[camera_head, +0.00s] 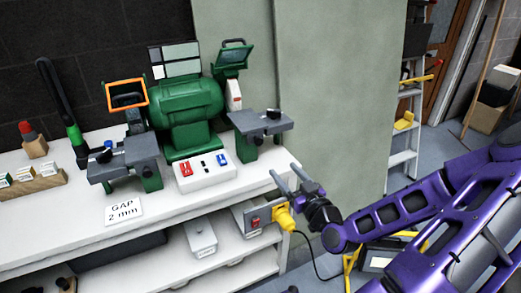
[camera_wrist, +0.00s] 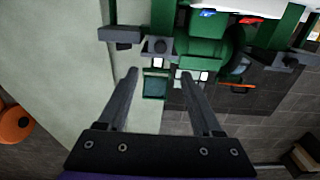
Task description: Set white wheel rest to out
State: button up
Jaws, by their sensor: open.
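A green bench grinder (camera_head: 185,110) stands on the white bench. A pale wheel (camera_head: 234,92) shows at its right end, under a green-framed shield. The grey rest (camera_head: 262,123) by that wheel is a flat plate with a dark knob (camera_head: 273,114). In the wrist view the same rest (camera_wrist: 120,35) and knob (camera_wrist: 155,46) lie at upper middle left, past my fingertips. The gap between rest and wheel cannot be made out. My gripper (camera_head: 282,170) is open and empty, in front of and below that rest, near the bench's right end; its fingers also show in the wrist view (camera_wrist: 159,72).
A white switch box (camera_head: 205,173) with red and blue switches sits between the rests. A "GAP 2 mm" card (camera_head: 123,210) lies in front. A yellow plug (camera_head: 284,218) sits below the bench edge.

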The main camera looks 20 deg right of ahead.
aim_at(260, 143)
jog(key=w, duration=1.5)
jog(key=shift+w+a, duration=0.15)
jog(key=shift+a, duration=0.15)
grip_shut()
dwell(0.6)
